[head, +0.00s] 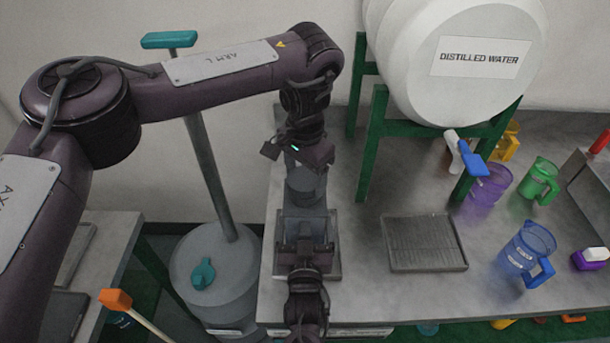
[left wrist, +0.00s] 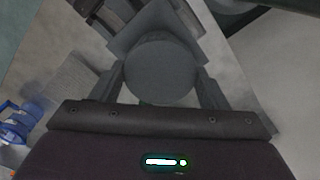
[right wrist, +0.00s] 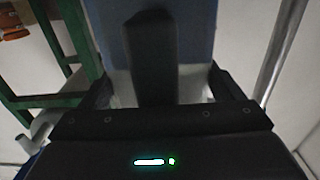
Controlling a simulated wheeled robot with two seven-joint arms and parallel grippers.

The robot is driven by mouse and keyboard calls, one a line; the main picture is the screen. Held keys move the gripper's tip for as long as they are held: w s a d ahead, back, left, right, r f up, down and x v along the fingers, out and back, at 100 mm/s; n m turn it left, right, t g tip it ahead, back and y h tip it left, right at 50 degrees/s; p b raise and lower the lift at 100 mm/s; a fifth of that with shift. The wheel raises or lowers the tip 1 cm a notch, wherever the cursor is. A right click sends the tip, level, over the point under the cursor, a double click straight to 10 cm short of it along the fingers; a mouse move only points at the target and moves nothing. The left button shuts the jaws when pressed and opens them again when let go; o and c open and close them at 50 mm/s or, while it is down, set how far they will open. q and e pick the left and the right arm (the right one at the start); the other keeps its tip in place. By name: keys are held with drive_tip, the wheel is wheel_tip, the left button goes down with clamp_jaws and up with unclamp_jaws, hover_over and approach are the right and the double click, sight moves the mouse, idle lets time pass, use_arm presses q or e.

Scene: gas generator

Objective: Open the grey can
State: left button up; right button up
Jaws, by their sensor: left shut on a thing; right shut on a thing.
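The grey can (head: 318,229) stands upright at the near left part of the grey worktop. It is square, with a round dark grey cap (head: 305,186) at its top in the head view. My left gripper (head: 305,172) comes down from above and is shut on the cap. The left wrist view shows the round cap (left wrist: 160,72) between its two fingers. My right gripper (head: 303,250) is on the near side of the can, shut on its body. The right wrist view shows a dark upright bar before the blue-grey can (right wrist: 193,40). I cannot tell whether cap and can touch.
A ridged grey tray (head: 425,243) lies to the right. A green stand (head: 372,150) carries the white distilled water tank (head: 410,60). Purple (head: 489,186), green (head: 540,180) and blue jugs (head: 525,250) stand further right. A large grey vessel (head: 190,255) is on the floor left of the worktop.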

sight(305, 178)
use_arm(q)
drive_tip(key=shift+r, duration=2)
use_arm(e)
drive_tip(key=o, duration=1.7)
drive_tip(key=shift+s, duration=0.15)
use_arm(q)
drive_tip(key=shift+f, duration=0.2)
use_arm(e)
drive_tip(key=shift+s+f, duration=0.15)
drive_tip(key=shift+s, duration=0.2)
use_arm(q)
wheel_tip(305, 178, down, 2)
drive_tip(key=b, duration=0.3)
drive_tip(key=shift+f, duration=0.25)
use_arm(e)
drive_tip(key=s, duration=1.1)
